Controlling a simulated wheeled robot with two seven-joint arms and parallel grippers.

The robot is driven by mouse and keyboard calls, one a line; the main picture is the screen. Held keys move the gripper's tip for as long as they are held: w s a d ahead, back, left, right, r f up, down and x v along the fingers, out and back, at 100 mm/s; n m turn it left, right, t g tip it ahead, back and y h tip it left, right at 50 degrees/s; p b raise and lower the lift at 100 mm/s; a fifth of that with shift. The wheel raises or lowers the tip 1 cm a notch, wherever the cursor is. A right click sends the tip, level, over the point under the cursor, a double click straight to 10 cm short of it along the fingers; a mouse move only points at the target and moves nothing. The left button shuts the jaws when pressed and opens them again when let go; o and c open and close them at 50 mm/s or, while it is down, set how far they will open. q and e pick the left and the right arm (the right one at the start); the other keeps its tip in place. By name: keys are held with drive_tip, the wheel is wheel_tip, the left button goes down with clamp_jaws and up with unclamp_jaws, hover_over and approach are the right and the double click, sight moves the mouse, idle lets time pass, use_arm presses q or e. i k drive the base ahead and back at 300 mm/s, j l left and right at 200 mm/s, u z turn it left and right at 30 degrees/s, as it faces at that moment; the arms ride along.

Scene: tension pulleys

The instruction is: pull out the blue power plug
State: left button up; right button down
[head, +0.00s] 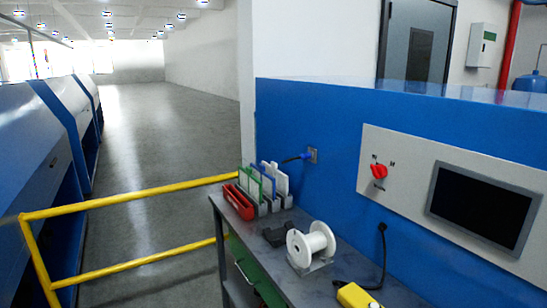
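The blue power plug (304,157) sits at a wall outlet (313,155) on the blue panel, above the back of the workbench. A blue cable (292,160) runs from it to the left and down behind the rack of upright pieces, where it is hidden. The plug looks seated in the outlet, but it is small in the head view. Neither of my grippers shows in this view.
The grey workbench (330,284) holds a red tray (238,203), a rack with green and blue frames, a white spool (311,243) and a yellow device (357,295). A red switch (379,171) and a dark screen (484,207) are on the panel. Yellow railing (130,197) stands left; open floor lies beyond.

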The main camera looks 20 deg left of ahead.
sight(308, 156)
drive_tip(key=u, duration=0.35)
drive_tip(key=z, duration=0.3)
drive_tip(key=i+j+z, duration=0.2)
drive_tip(key=j+z, duration=0.15)
drive_tip(key=z, duration=0.15)
drive_tip(key=i+j+z, duration=0.1)
drive_tip(key=j+z, duration=0.35)
drive_tip(key=i+j+z, duration=0.15)
drive_tip(key=j+z, duration=0.15)
drive_tip(key=j, duration=1.15)
drive_tip(key=j+z, duration=0.3)
drive_tip(key=j, duration=3.1)
drive_tip(key=k, duration=0.05)
